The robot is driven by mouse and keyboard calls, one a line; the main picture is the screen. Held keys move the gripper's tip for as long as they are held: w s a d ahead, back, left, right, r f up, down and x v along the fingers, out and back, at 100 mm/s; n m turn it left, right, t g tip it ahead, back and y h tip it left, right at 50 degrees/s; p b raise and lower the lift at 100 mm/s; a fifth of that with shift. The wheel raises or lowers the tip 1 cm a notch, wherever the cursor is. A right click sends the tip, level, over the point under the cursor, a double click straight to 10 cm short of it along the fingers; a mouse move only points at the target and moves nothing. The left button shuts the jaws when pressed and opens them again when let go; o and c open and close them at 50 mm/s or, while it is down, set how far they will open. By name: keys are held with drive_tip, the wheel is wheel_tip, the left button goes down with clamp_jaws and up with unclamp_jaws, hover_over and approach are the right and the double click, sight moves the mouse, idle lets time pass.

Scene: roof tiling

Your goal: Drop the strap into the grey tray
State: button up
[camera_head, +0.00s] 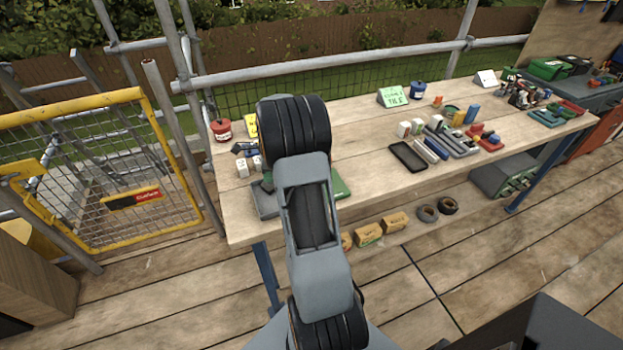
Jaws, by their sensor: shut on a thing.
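My own arm rises through the middle of the view and covers part of the bench. My gripper is not visible; the arm's links hide that area. I cannot make out the strap. A grey, flat thing (264,206) shows at the bench's front left, just left of my arm and partly hidden by it. It may be the grey tray, but I cannot tell for certain, and I cannot see what lies in it.
The wooden bench (365,130) holds a red pot (221,130), a green sign (393,97), a black shallow tray (408,156) and many small coloured items at right. A green flat thing (340,186) lies beside my arm. A yellow mesh gate (100,170) stands at left.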

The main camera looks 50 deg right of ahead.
drive_tip(key=o, duration=0.8)
drive_tip(key=shift+o, duration=0.2)
wheel_tip(320, 180, up, 14)
drive_tip(key=s+d, duration=0.1)
drive_tip(key=shift+s+d+f, duration=0.15)
drive_tip(key=shift+d, duration=0.15)
idle(0.4)
